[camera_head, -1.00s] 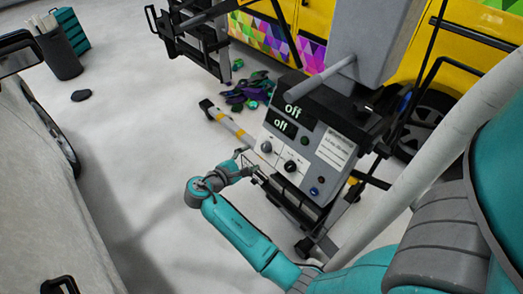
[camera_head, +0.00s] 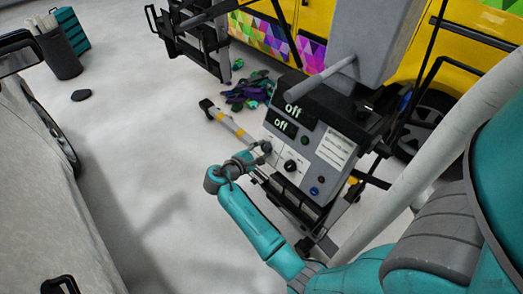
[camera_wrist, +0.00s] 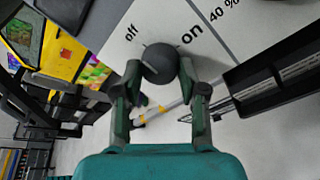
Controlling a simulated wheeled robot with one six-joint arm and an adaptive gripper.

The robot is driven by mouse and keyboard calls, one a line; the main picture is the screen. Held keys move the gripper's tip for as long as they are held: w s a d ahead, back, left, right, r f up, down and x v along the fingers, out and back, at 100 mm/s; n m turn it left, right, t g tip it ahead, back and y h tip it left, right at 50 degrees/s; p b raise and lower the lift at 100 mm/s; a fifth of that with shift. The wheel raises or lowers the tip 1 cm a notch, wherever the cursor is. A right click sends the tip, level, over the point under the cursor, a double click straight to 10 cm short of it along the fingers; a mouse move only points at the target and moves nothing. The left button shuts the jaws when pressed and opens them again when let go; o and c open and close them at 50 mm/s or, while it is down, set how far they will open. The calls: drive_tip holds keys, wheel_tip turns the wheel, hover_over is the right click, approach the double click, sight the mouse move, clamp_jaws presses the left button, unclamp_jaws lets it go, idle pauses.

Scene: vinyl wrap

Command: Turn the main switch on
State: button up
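The main switch is a dark round knob (camera_wrist: 160,62) on a pale panel, with "off" printed at its upper left and "on" at its upper right in the wrist view. My gripper (camera_wrist: 160,72) has its fingers spread on either side of the knob. The right fingertip is very close to it; contact is not clear. In the head view my gripper (camera_head: 262,152) is at the left knob of the control box (camera_head: 310,150) and partly hides it. Both displays (camera_head: 285,126) on the box read "off".
A second black knob (camera_head: 290,166) and small buttons (camera_head: 315,190) are on the same panel. A yellow-striped bar (camera_head: 228,123) lies to the left, near dark and purple items (camera_head: 247,92) on the floor.

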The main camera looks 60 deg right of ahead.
drive_tip(key=c, duration=0.4)
drive_tip(key=shift+m, duration=0.4)
drive_tip(key=m, duration=0.4)
drive_tip(key=shift+w+g+h, duration=0.1)
drive_tip(key=shift+g+h, duration=0.2)
drive_tip(key=shift+g, duration=0.1)
drive_tip(key=m+g, duration=0.1)
drive_tip(key=m, duration=0.3)
drive_tip(key=shift+f, duration=0.1)
drive_tip(key=m+g, duration=0.1)
drive_tip(key=m, duration=0.5)
drive_tip(key=shift+w, duration=0.15)
drive_tip(key=shift+d+m+g+y, duration=0.1)
drive_tip(key=shift+m+g+y, duration=0.4)
drive_tip(key=shift+m, duration=2)
